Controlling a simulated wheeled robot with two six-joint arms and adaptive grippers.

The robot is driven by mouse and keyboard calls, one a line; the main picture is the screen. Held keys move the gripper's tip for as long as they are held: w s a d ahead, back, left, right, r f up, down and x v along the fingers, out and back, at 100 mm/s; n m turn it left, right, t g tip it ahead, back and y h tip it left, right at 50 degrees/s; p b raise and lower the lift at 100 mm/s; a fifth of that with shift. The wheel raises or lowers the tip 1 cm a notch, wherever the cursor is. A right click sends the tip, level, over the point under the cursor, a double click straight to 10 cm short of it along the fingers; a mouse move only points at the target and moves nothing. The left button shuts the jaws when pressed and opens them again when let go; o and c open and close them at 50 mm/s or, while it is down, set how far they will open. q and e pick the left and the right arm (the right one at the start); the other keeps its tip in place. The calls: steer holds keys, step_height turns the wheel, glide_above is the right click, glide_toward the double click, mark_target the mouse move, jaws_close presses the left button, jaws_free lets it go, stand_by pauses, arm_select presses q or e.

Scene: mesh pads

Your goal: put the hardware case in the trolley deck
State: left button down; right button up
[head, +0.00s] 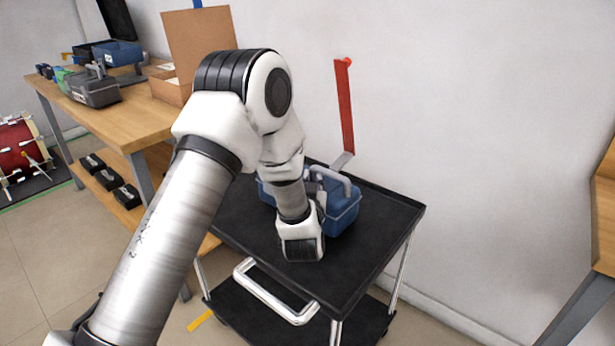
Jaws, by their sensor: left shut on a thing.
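The blue hardware case (343,214) with a grey carry handle is at the trolley deck (385,226), in the middle of the head view. My left arm covers much of its left and front side. My left gripper (320,188) is at the case's handle and shut on it, mostly hidden behind my own wrist. The case looks upright. Whether its base touches the black deck is hard to tell, since my arm hides part of it. My right gripper is not in view.
A wooden workbench (135,113) at the left holds a grey case (95,90), blue bins (118,52) and an open cardboard box (172,88). The trolley has a raised rim and a front handle (275,295). A red strip hangs on the wall behind. Another bench edge stands at the right.

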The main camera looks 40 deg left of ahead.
arm_select(q)
steer(key=shift+f, duration=0.5)
steer(key=shift+r, duration=0.1)
steer(key=c, duration=1.6)
jaws_free()
steer(key=shift+f, duration=0.25)
steer(key=o, duration=0.5)
steer(key=shift+c, duration=0.2)
steer(key=shift+r, duration=0.1)
steer(key=v, duration=0.7)
steer(key=shift+s+p, duration=0.3)
steer(key=shift+p, duration=0.05)
steer(key=shift+d+r, duration=0.1)
steer(key=shift+r, duration=0.05)
